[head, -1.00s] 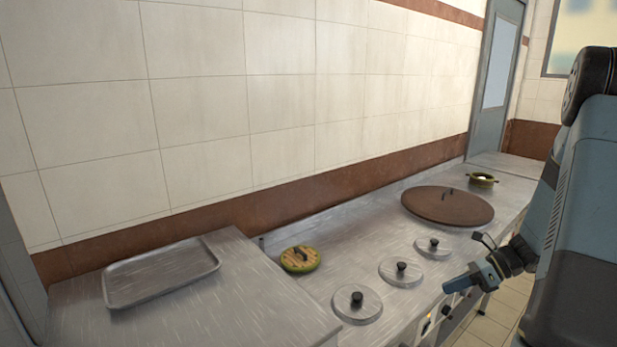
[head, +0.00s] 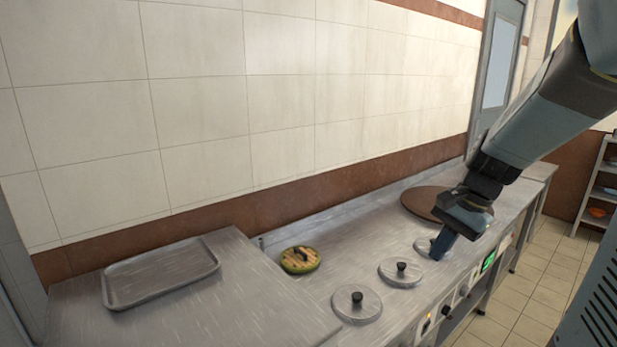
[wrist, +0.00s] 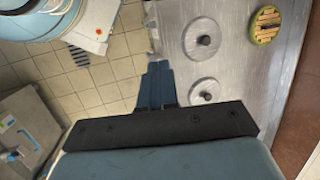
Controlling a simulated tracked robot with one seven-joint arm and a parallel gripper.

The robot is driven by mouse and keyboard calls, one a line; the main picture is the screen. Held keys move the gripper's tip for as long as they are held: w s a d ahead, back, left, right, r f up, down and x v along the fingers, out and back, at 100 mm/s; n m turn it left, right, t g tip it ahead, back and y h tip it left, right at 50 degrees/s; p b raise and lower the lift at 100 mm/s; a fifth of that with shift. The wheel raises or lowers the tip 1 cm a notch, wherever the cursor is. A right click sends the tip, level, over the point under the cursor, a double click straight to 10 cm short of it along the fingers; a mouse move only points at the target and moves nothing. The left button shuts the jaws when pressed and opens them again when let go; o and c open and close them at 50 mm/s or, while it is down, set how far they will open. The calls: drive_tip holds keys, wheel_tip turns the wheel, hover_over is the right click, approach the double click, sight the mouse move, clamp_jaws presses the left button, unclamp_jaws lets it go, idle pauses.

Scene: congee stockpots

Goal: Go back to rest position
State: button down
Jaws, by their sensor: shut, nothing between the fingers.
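My gripper (head: 440,246) is at the right in the head view, pointing down above the front part of the steel counter. It appears over the farthest of the small round steel lids (head: 424,245) and partly hides it; I cannot tell the gap between them. In the wrist view my gripper (wrist: 157,68) has its blue fingers together with nothing between them. Two steel lids (wrist: 203,41) lie to its right there.
The steel counter (head: 330,240) runs along a tiled wall. It bears a green-rimmed lid (head: 300,260), also in the wrist view (wrist: 265,24), more steel lids (head: 357,304), a large brown lid (head: 424,200) and an empty tray (head: 160,273). Tiled floor (head: 530,270) lies at right.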

drive_tip(key=s+a+r+n+t+h, duration=0.3)
drive_tip(key=s+r+n+t, duration=0.2)
drive_tip(key=s+r+n, duration=0.4)
drive_tip(key=shift+s+r+n+h, duration=0.15)
drive_tip(key=shift+s+n+h, duration=0.35)
drive_tip(key=shift+s, duration=0.55)
drive_tip(key=c, duration=1.8)
unclamp_jaws()
drive_tip(key=shift+a, duration=0.1)
